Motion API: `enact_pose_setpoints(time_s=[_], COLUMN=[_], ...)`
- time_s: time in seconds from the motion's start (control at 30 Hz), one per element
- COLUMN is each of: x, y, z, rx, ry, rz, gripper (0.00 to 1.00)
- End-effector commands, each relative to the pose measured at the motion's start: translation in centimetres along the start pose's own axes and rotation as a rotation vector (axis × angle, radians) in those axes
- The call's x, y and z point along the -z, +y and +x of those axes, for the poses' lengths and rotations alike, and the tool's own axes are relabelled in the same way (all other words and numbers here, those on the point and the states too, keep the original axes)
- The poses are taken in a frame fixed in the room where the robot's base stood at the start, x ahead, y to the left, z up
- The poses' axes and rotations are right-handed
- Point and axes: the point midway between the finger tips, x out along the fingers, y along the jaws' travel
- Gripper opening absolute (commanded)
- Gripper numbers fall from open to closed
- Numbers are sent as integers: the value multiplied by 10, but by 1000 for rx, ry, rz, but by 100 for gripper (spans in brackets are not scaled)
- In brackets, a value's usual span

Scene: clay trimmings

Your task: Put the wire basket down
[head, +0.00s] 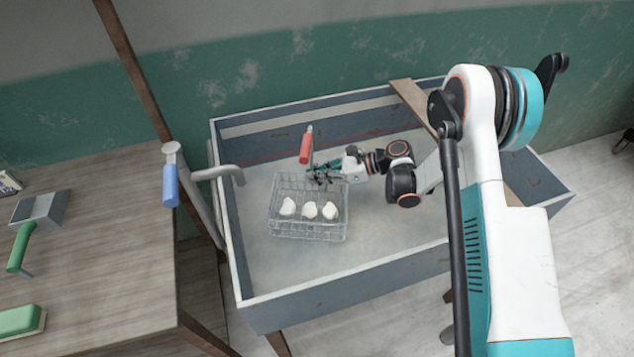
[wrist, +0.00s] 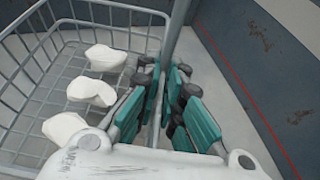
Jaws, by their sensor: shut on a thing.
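The wire basket (head: 308,232) is a grey wire box inside the large trough (head: 262,311), with white clay lumps (head: 309,210) in it. In the head view it is over the left part of the trough floor; I cannot tell whether it touches the floor.
A blue-handled tap (head: 170,187) and its spout (head: 222,173) reach over the trough's left wall. A wooden plank (head: 410,98) lies across the trough's right part. A wooden table (head: 105,240) at left holds a green-handled tool (head: 20,246) and a green block (head: 18,321).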

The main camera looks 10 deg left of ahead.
Motion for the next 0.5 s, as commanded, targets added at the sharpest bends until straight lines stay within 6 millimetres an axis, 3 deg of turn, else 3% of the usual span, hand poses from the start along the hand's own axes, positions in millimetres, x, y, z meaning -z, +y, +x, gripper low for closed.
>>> enact_pose_setpoints(time_s=[0.17, 0.5], x=[24, 26], y=[-1, -1], z=[10, 11], rx=[0, 0], ry=[-1, -1], rz=[1, 1], gripper=[0, 0])
